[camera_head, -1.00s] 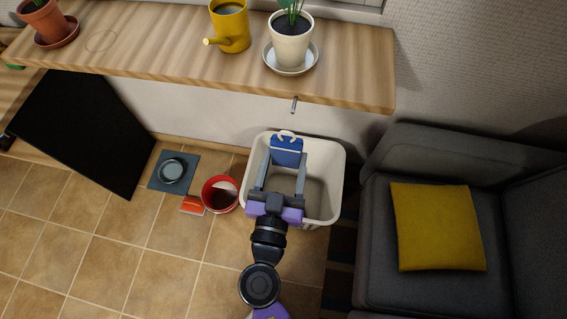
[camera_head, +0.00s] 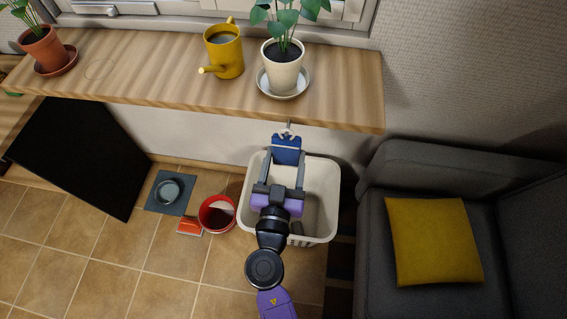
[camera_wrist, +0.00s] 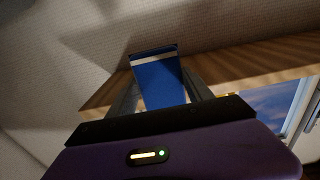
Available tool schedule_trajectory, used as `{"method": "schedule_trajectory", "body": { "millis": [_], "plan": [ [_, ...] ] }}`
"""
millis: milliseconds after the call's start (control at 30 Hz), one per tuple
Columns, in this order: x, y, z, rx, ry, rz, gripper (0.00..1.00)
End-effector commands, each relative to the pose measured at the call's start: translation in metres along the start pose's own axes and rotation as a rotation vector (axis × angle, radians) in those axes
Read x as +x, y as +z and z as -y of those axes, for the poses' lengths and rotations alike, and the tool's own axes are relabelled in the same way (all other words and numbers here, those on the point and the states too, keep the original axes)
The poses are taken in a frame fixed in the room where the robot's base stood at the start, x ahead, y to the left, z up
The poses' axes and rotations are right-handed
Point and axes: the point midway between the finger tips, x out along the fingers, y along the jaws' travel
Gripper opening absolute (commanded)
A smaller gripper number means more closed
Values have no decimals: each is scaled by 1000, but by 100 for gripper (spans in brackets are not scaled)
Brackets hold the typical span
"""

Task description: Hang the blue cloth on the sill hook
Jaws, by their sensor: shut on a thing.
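The blue cloth (camera_head: 286,155) is a small folded piece with a pale band and a white loop at its top. My gripper (camera_head: 286,160) is shut on the cloth, one finger on each side, and holds it up just below the sill's front edge. The wrist view shows the cloth (camera_wrist: 158,82) upright between the fingers. The metal sill hook (camera_head: 289,126) sticks out from the sill's front edge, right by the white loop. I cannot tell whether the loop is around the hook or only near it.
The wooden sill (camera_head: 150,80) carries a yellow watering can (camera_head: 224,52) and potted plants. Below my gripper stands a cream basket (camera_head: 322,190). A red bucket (camera_head: 216,214) is on the tiles at left; a grey sofa (camera_head: 375,225) with a yellow cushion (camera_head: 433,240) stands at right.

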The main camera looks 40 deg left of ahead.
Motion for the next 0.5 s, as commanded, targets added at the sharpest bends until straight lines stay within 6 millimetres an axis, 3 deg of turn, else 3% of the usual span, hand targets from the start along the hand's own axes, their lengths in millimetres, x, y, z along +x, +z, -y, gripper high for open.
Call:
{"method": "schedule_trajectory", "body": {
  "millis": [500],
  "plan": [
    [17, 10, 1, 2, -1, 0, 13]
  ]
}}
